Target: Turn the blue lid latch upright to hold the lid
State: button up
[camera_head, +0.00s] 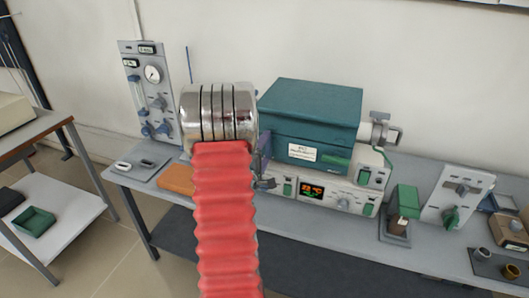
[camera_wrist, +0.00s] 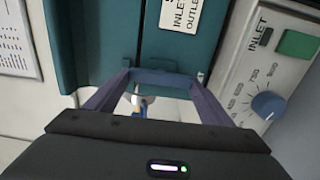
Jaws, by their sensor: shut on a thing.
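The teal furnace (camera_head: 310,115) stands on the bench in the head view, its upper lid resting on the lower body. In the wrist view its teal front (camera_wrist: 155,35) fills the top middle. My gripper (camera_wrist: 162,78) is at this front, its two purple fingers set apart with a dark blue bar between their tips. This bar appears to be the blue lid latch (camera_wrist: 163,76); it lies crosswise in the picture. In the head view my gripper (camera_head: 265,165) shows only in part at the furnace's left front edge, and my arm hides the latch.
The furnace's pale control panel (camera_head: 335,195) has a lit display; a blue knob (camera_wrist: 268,105) and green button (camera_wrist: 298,45) show close by in the wrist view. A gauge panel (camera_head: 150,90) stands left, a green-topped device (camera_head: 403,205) right. An orange block (camera_head: 177,180) lies on the bench.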

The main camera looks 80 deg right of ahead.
jog(key=shift+w+f, duration=0.1)
jog(key=shift+w, duration=0.15)
jog(key=o, duration=1)
jog(key=shift+s, duration=0.1)
jog(key=shift+o, duration=0.2)
jog(key=shift+a, duration=0.1)
jog(key=w+a, duration=0.1)
jog(key=a, duration=1.2)
jog(key=shift+a, duration=0.35)
jog(key=shift+w, duration=0.1)
